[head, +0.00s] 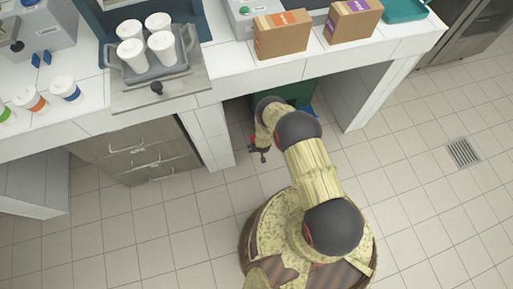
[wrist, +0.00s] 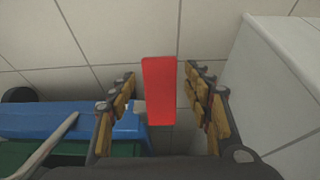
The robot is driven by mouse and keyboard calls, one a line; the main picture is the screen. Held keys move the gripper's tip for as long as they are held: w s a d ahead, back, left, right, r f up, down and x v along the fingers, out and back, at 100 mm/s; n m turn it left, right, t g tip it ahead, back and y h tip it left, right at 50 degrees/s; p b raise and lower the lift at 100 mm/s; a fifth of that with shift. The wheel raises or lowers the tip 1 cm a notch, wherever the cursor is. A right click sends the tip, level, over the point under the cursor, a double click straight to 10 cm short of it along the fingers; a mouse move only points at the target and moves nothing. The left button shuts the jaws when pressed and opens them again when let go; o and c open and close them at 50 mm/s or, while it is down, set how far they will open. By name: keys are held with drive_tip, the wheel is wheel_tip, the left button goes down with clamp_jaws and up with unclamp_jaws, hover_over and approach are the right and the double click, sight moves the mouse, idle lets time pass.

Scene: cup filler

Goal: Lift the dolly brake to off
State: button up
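The red brake lever (wrist: 159,91) shows in the wrist view as a flat red bar standing between my gripper's two fingers. My gripper (wrist: 162,92) is open, with a gap visible on each side of the lever. A blue dolly (wrist: 75,121) lies to the left of the fingers, with a dark wheel at its far left. In the head view my gripper (head: 259,156) is low, under the counter.
A green bin (head: 298,92) stands under the counter, partly behind my arm; it also shows in the wrist view (wrist: 60,158). A white counter support (wrist: 275,80) is close on the right of the fingers. Drawers (head: 140,150) are left of the opening.

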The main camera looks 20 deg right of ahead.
drive_tip(key=shift+c, duration=1.3)
clamp_jaws()
